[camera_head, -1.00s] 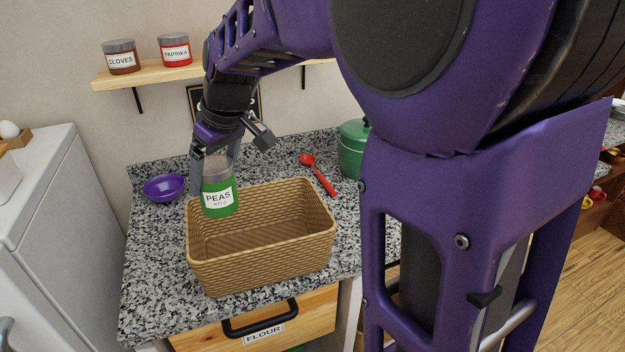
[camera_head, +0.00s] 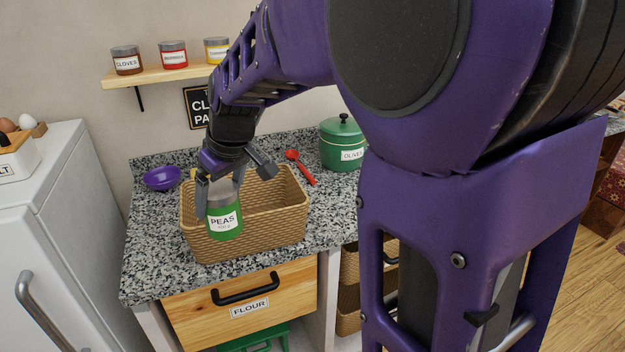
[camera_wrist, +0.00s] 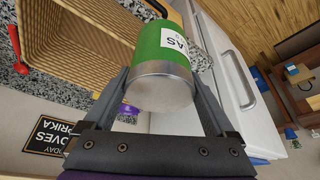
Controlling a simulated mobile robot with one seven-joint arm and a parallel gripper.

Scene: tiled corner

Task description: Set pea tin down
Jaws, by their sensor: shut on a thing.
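The pea tin (camera_head: 224,222) is a green can with a grey metal end and a white PEAS label. My gripper (camera_head: 222,192) is shut on it and holds it upright at the front left of the wicker basket (camera_head: 272,228). In the head view the tin overlaps the basket's front wall; I cannot tell whether it is inside, above or in front of the rim. In the wrist view the tin (camera_wrist: 165,62) sits between the two fingers (camera_wrist: 165,95), with the basket (camera_wrist: 85,45) beside it.
The basket stands on a speckled counter (camera_head: 150,235). A purple bowl (camera_head: 162,178) is behind left, a red spoon (camera_head: 300,166) and a green OLIVES pot (camera_head: 342,143) behind right. A FLOUR drawer (camera_head: 240,305) is below. Counter left of the basket is clear.

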